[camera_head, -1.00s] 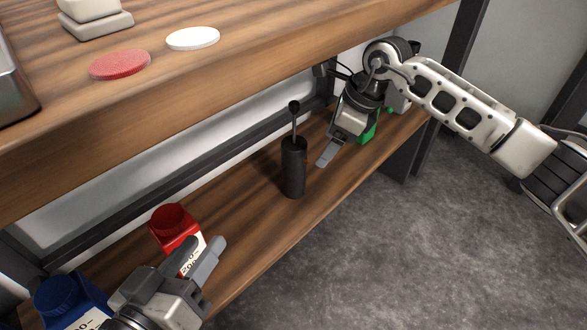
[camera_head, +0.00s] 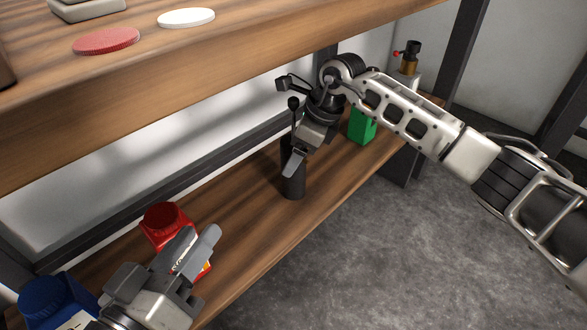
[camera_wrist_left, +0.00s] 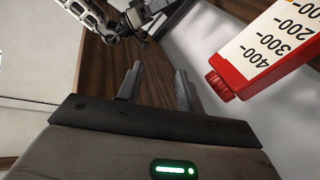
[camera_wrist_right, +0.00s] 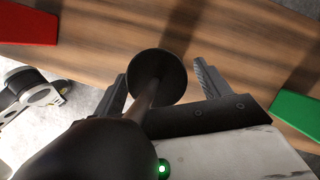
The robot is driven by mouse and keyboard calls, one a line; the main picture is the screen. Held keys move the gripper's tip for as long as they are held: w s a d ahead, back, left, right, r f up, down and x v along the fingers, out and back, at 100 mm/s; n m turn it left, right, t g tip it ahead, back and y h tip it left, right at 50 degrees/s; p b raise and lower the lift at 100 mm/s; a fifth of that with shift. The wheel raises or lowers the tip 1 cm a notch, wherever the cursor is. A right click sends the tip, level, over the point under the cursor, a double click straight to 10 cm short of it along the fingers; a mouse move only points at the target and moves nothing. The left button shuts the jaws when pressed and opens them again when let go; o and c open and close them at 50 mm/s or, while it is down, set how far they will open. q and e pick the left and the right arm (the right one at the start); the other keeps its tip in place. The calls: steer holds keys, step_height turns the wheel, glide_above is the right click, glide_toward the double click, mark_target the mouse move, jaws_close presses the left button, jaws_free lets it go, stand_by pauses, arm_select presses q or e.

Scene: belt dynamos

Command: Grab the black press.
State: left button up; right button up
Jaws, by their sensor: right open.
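The black press (camera_head: 293,186) is a dark upright cylinder with a thin rod and ball knob, standing on the lower shelf. My right gripper (camera_head: 294,163) is at its upper body in the head view and hides part of it. In the right wrist view the press's round top (camera_wrist_right: 160,70) lies between the two spread fingers, with the knob looming large in front. The gripper is open around the press; I cannot tell whether a finger touches it. My left gripper (camera_head: 200,240) is open and empty, beside the red bottle at lower left.
A red bottle (camera_head: 163,218) and a blue-capped bottle (camera_head: 50,297) stand at the shelf's left. A green object (camera_head: 362,126) is right of the press, with a brown-black item (camera_head: 409,58) farther back. The upper shelf (camera_head: 200,80) overhangs.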

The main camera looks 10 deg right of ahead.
jaws_close()
steer(key=shift+r, duration=0.15)
steer(key=shift+r, duration=0.15)
